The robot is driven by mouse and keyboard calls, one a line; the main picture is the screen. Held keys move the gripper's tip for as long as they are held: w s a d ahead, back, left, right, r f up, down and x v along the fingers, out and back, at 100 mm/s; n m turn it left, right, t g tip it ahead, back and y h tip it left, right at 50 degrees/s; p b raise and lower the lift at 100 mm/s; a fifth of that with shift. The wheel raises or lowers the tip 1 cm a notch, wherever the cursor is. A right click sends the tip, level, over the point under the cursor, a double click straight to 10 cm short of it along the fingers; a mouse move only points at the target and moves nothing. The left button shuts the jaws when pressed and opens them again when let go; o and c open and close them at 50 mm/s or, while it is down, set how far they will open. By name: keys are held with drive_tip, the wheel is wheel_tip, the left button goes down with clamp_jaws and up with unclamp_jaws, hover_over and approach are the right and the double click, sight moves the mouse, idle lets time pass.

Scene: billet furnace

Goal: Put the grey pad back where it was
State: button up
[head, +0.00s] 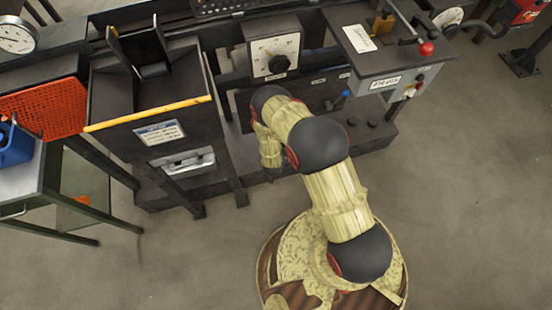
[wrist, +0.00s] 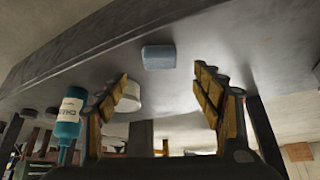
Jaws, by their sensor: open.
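A small grey-blue pad (wrist: 158,57) shows in the wrist view on a broad grey surface (wrist: 215,35). It lies just beyond the fingertips, roughly centred between them. My gripper (wrist: 160,76) is open, with its two yellow-padded fingers apart and nothing between them. The pad looks apart from both fingers. In the head view my arm bends down beside the front of the dark machine bench; I cannot make out the gripper or the pad there.
In the wrist view a teal bottle (wrist: 70,118) and a white container (wrist: 128,97) are by the left finger. In the head view are a dark hopper (head: 158,98) with a yellow edge, a dial box (head: 273,52), a red-knobbed lever (head: 426,48) and an orange rack (head: 45,108).

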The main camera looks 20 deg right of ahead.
drive_tip(key=b+x, duration=0.2)
drive_tip(key=x, duration=0.4)
drive_tip(key=shift+s+f+b, duration=0.1)
drive_tip(key=shift+s+b, duration=0.05)
drive_tip(key=shift+b, duration=0.2)
drive_tip(key=shift+w+d+f, duration=0.15)
drive_tip(key=shift+w+f, duration=0.3)
drive_tip(key=shift+f, duration=0.1)
drive_tip(key=c, duration=0.3)
drive_tip(key=c, duration=0.8)
drive_tip(key=shift+c, duration=0.5)
